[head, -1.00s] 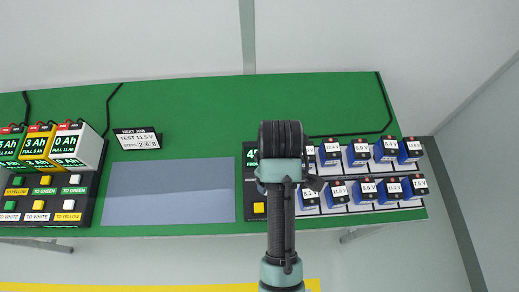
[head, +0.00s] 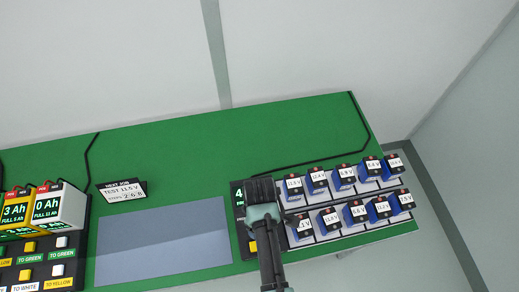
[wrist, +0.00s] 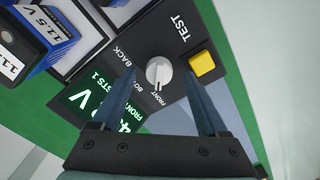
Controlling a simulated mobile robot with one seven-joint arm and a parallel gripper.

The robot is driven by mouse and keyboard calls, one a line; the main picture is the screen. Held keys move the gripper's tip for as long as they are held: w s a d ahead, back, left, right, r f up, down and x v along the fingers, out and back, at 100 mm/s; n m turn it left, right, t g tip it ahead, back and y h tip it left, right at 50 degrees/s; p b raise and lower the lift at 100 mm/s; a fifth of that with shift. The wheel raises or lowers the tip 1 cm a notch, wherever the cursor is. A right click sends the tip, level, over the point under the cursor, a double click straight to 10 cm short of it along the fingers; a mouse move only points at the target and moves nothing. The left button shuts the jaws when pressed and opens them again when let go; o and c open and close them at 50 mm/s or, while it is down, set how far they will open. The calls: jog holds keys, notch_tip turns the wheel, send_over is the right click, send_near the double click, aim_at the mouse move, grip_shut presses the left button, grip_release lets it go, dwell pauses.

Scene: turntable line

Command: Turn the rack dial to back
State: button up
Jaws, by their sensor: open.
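The rack dial (wrist: 159,73) is a round white-grey knob on a dark panel in the wrist view, with labels BACK, FRONT and a partly hidden one around it. Its pointer line seems to face the FRONT label. My gripper (wrist: 160,85) is open, with one blue finger on each side of the dial in the picture. I cannot tell how far above the dial the fingertips are. In the head view my gripper (head: 262,200) covers the panel, and the dial is hidden behind it.
A yellow TEST button (wrist: 202,63) sits beside the dial, and a green lit display (wrist: 98,108) is on its other side. The rack (head: 345,231) holds two rows of blue batteries to the right. A grey mat (head: 165,240) lies left, clear.

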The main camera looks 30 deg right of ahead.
jog(key=shift+w+f, duration=0.1)
jog(key=shift+f, duration=0.6)
jog(key=shift+c, duration=0.4)
grip_shut()
